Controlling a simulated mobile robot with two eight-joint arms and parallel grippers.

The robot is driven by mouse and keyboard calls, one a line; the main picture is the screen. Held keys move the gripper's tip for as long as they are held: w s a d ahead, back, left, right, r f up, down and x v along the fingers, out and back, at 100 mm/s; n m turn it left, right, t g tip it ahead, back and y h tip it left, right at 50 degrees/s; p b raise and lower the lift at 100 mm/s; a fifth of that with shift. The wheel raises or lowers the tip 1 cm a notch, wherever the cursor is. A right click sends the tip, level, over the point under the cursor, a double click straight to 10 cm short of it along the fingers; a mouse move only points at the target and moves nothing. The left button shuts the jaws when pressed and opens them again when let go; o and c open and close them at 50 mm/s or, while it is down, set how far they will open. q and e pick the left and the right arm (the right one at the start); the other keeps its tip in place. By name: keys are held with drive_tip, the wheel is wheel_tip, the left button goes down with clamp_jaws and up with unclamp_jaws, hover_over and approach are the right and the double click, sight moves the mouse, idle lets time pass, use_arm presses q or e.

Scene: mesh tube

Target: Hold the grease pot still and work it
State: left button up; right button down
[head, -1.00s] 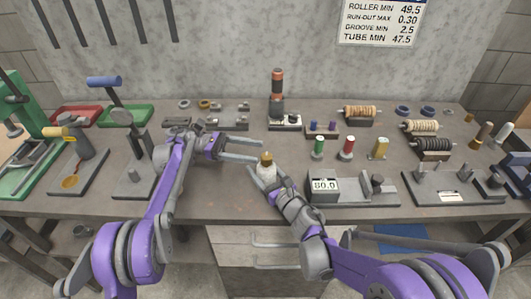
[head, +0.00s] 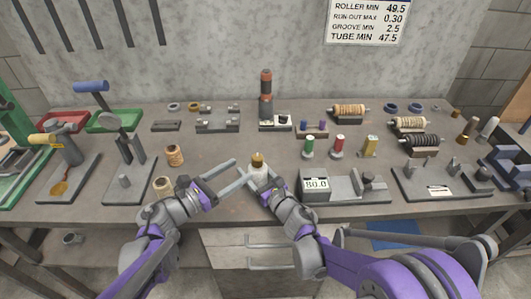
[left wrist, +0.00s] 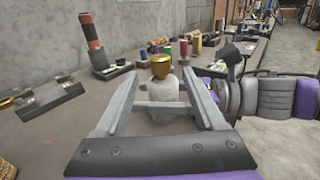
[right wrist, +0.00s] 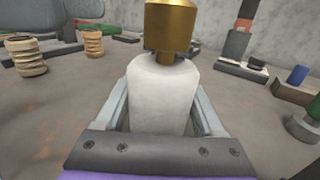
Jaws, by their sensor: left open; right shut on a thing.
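The grease pot (head: 258,170) has a pale white body and a brass-coloured cap. It stands upright near the front middle of the bench. My right gripper (head: 262,184) is shut on its body; the pot fills the right wrist view (right wrist: 160,95) between the fingers. My left gripper (head: 238,172) is open and empty, just left of the pot with its fingers pointing at it. In the left wrist view (left wrist: 160,95) the pot shows between and beyond the open fingers, brass cap on top. I cannot tell whether those fingers touch it.
A gauge block reading 80.0 (head: 317,185) stands close right of the pot. Small spools, green (head: 307,148) and red (head: 337,147), stand behind it. Ribbed tan rollers (head: 175,155) stand behind my left arm. A dark post with orange bands (head: 266,88) stands at the back.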

sight(262, 155)
use_arm(q)
drive_tip(key=x, duration=1.1)
clamp_jaws()
